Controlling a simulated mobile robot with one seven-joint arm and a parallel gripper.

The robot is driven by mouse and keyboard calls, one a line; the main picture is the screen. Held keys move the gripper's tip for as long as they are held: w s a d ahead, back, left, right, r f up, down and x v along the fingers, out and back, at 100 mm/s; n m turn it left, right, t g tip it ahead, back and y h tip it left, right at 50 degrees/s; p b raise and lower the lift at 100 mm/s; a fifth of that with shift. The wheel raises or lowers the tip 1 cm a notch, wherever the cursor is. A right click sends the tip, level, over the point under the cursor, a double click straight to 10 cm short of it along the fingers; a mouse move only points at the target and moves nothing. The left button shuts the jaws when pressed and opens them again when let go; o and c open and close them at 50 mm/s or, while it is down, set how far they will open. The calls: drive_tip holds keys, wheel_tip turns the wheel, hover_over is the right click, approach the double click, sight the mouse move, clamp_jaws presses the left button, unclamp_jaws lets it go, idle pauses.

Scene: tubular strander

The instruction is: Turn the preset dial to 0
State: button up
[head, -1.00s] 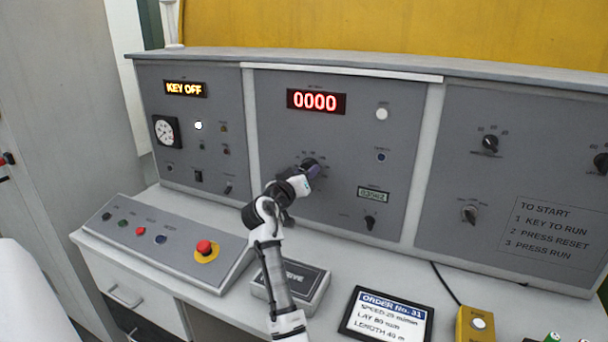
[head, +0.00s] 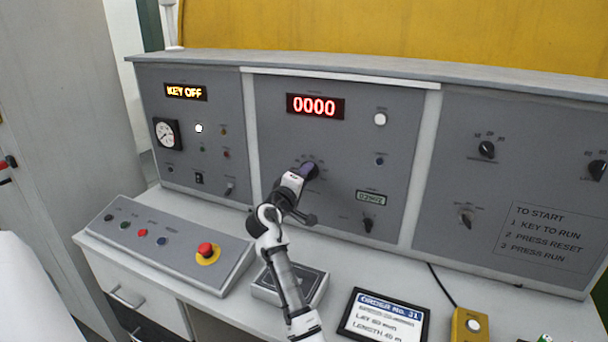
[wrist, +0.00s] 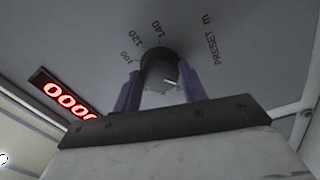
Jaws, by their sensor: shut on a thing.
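The preset dial (wrist: 158,66) is a dark round knob on the grey middle panel, marked "PRESET m". In the wrist view the numbers 100, 120 and 140 show around it, and a white line shows on the knob. My gripper (wrist: 162,84) is shut on the dial, one purple finger on each side. In the head view my gripper (head: 308,172) is at the middle panel and hides most of the dial. The red display (head: 315,106) above reads 0000. The dial's 0 mark cannot be made out.
A sloped button box with a red emergency stop (head: 206,250) is at the left. An order tablet (head: 385,316) lies on the desk.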

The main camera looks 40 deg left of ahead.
drive_tip(key=shift+n, duration=0.6)
drive_tip(key=o, duration=1)
drive_tip(key=shift+s, duration=0.1)
drive_tip(key=b+v, duration=0.3)
drive_tip(key=v, duration=1)
drive_tip(key=shift+s+d+b, duration=0.15)
drive_tip(key=shift+s+b, duration=0.2)
drive_tip(key=shift+b, duration=0.05)
